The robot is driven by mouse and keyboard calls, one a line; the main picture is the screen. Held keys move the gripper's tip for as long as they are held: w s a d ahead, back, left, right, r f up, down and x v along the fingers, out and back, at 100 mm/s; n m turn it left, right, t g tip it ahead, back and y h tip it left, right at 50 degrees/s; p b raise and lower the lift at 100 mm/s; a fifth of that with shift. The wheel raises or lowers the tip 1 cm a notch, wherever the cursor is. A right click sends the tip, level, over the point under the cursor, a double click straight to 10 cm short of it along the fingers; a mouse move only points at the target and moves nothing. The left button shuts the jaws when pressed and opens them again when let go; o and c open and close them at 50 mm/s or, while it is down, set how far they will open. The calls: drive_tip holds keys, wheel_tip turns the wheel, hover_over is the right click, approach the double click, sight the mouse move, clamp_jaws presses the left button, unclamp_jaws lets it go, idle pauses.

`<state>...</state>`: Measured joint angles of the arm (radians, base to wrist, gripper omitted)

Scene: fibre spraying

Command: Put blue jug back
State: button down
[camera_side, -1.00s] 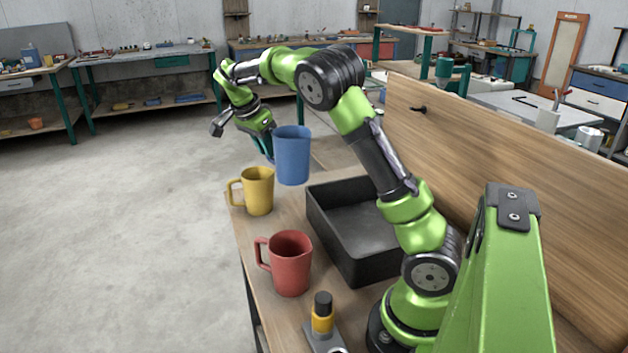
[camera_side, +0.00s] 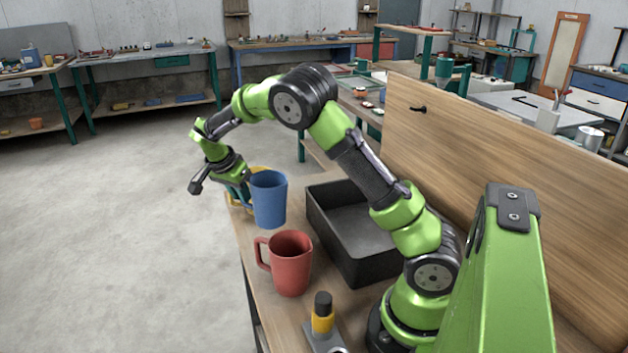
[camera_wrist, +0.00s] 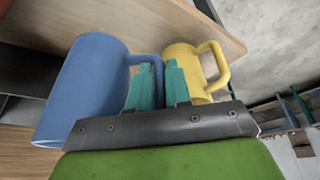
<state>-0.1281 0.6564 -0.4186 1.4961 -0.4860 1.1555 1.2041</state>
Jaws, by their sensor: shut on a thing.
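The blue jug (camera_side: 269,199) is upright in my gripper, between the yellow jug and the red jug in the side view. In the wrist view the blue jug (camera_wrist: 88,88) is at the left, its handle at the fingers. My gripper (camera_wrist: 153,80) is shut on that handle; in the side view my gripper (camera_side: 243,187) is left of the jug and partly hidden. The yellow jug (camera_wrist: 184,68) stands just beyond the fingers in the wrist view. In the side view it is mostly hidden behind the blue jug and gripper. I cannot tell whether the blue jug touches the table.
The red jug (camera_side: 291,264) stands nearer on the wooden table (camera_side: 250,256). A black tray (camera_side: 336,243) lies right of the jugs. A yellow-and-black device (camera_side: 322,318) stands at the near edge. A wooden panel (camera_side: 470,170) rises along the right side.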

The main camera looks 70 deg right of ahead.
drive_tip(key=shift+f, duration=3.05)
drive_tip(key=shift+f, duration=0.1)
drive_tip(key=c, duration=1.1)
unclamp_jaws()
drive_tip(key=shift+o, duration=0.2)
drive_tip(key=v, duration=1.2)
drive_tip(key=s+a+r+n+t+y, duration=0.3)
drive_tip(key=s+a+n, duration=0.4)
drive_tip(key=s, duration=0.5)
drive_tip(key=s+a+r+n+t+y, duration=0.3)
drive_tip(key=s+a+r+n, duration=0.3)
drive_tip(key=s, duration=0.6)
drive_tip(key=shift+a+r+n+t+y, duration=0.3)
drive_tip(key=shift+a+n+t, duration=0.15)
drive_tip(key=shift+n+t, duration=0.4)
